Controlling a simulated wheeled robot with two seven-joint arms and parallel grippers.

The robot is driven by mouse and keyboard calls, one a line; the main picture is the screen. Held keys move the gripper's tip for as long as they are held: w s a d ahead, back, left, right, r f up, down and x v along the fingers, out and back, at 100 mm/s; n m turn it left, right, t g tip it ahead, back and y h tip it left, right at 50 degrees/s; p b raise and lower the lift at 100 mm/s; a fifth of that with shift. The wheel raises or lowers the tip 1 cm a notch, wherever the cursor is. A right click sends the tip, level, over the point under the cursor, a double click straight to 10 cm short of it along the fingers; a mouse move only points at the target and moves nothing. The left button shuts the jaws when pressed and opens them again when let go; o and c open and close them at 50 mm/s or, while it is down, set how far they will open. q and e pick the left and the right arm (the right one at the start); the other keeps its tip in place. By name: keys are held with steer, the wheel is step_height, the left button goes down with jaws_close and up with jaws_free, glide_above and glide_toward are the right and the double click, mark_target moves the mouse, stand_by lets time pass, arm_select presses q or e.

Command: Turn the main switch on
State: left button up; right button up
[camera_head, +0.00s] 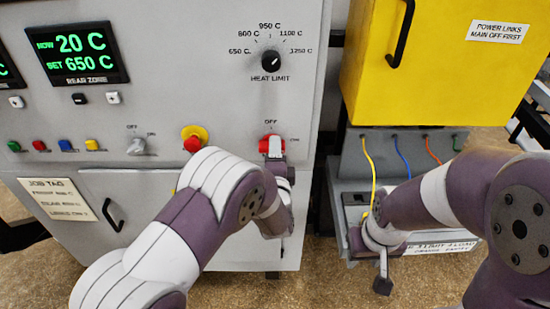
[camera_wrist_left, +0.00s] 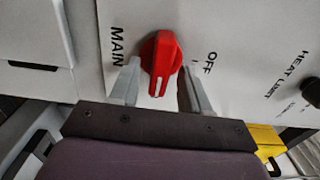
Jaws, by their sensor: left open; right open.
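The red main switch (camera_head: 265,144) is on the grey cabinet front in the head view, with OFF printed above it and ON to its right. In the left wrist view the red knob (camera_wrist_left: 161,60) stands between the two fingers of my left gripper (camera_wrist_left: 158,90). The fingers are open, one on each side, with gaps visible. The knob's white mark is at its lower end in that view, turned away from the OFF label. My left wrist partly covers the cabinet below the switch. My right gripper (camera_head: 383,276) is open and points down, away from the switch.
A red-and-yellow emergency button (camera_head: 193,138) and a white rotary switch (camera_head: 136,146) are left of the main switch. The heat limit knob (camera_head: 271,61) is above. A yellow box (camera_head: 445,70) and coloured cables (camera_head: 402,157) are on the right.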

arm_select(q)
steer(key=s+b, duration=0.2)
steer(key=s, duration=1)
steer(key=shift+s+b, duration=0.2)
steer(key=shift+b, duration=0.15)
